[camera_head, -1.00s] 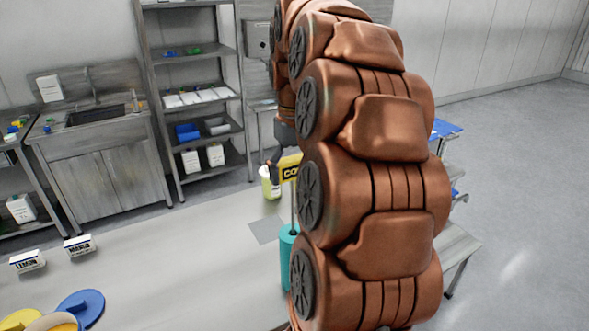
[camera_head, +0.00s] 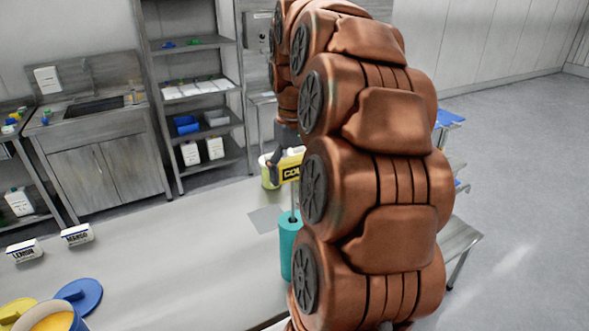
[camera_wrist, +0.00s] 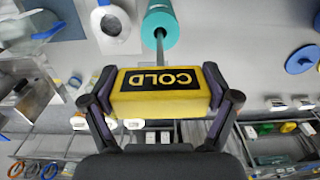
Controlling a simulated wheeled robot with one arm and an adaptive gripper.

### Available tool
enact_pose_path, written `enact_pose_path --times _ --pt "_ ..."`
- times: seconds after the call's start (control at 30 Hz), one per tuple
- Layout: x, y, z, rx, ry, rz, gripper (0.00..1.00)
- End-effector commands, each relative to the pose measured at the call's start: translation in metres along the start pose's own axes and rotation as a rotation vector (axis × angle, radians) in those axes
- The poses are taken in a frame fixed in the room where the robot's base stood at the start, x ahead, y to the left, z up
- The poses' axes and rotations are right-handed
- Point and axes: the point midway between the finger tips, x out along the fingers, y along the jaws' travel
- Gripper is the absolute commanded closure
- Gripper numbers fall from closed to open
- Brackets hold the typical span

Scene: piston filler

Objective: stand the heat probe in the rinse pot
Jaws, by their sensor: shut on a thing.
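The heat probe has a yellow block handle marked COLD (camera_wrist: 160,90) and a thin metal rod; its handle also shows in the head view (camera_head: 291,173). My gripper (camera_wrist: 160,98) is shut on the handle, one finger on each side. In the head view my gripper (camera_head: 280,150) is partly hidden behind my arm. A tall teal cylinder, apparently the rinse pot (camera_head: 286,252), stands on the table below the handle; it also shows in the wrist view (camera_wrist: 170,14). The rod reaches its open top and seems to enter it. How deep the tip sits is hidden.
A yellow-green container (camera_head: 268,173) stands behind the probe, near a flat grey plate (camera_head: 265,219). LEMON (camera_head: 24,251) and MANGO (camera_head: 77,235) tubs, a blue lid (camera_head: 80,294) and an orange-filled tub (camera_head: 50,318) lie left. The middle of the table (camera_head: 170,250) is clear.

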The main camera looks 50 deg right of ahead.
Motion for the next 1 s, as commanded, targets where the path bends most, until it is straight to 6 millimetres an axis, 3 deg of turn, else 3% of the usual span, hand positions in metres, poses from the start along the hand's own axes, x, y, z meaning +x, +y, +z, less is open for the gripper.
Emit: enact_pose_path --times 0.63,1.0 --pt "0.027 0.000 0.000 0.001 0.000 -0.001 0.61" --pt "0.029 0.000 0.000 0.000 0.000 0.000 0.61"
